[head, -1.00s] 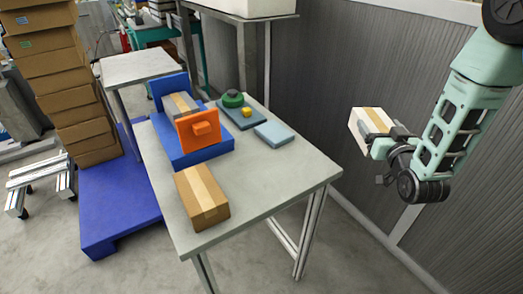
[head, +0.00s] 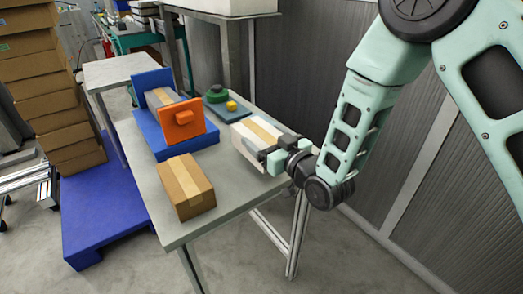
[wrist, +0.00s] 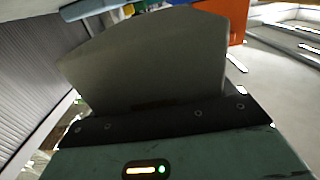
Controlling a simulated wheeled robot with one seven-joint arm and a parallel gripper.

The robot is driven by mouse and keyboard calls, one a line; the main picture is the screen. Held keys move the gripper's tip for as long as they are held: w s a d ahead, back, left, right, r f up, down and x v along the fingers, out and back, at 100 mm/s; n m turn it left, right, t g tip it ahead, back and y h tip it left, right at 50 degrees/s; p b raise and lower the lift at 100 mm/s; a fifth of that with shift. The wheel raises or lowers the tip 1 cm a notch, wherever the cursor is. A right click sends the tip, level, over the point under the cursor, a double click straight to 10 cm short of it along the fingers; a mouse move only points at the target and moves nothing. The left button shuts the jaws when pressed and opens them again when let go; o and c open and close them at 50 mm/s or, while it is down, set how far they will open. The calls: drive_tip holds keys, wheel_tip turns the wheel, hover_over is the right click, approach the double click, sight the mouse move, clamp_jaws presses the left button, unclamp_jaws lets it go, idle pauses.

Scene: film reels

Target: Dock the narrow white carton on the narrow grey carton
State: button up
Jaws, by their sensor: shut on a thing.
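The narrow white carton (head: 246,141), with a tan tape strip along its top, is held in my gripper (head: 281,154) over the right side of the table. My gripper is shut on its near right end. In the wrist view the carton's shaded face (wrist: 150,60) fills the middle. The narrow grey carton (head: 160,97), also with a tan strip, sits in a blue fixture (head: 181,146) between a blue back plate (head: 152,79) and an orange front plate (head: 188,133). The orange plate partly hides it. The white carton is apart from it, to its right.
A brown carton (head: 185,188) lies at the table's front left. Behind the white carton are a green round part (head: 216,94) and a yellow block (head: 232,106) on a blue-grey plate. A light blue slab (wrist: 85,9) shows in the wrist view. A corrugated wall stands right.

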drive_tip(key=shift+f, duration=2.05)
drive_tip(key=shift+f, duration=0.1)
drive_tip(key=shift+f, duration=0.15)
drive_tip(key=o, duration=1.1)
drive_tip(key=shift+o, duration=0.2)
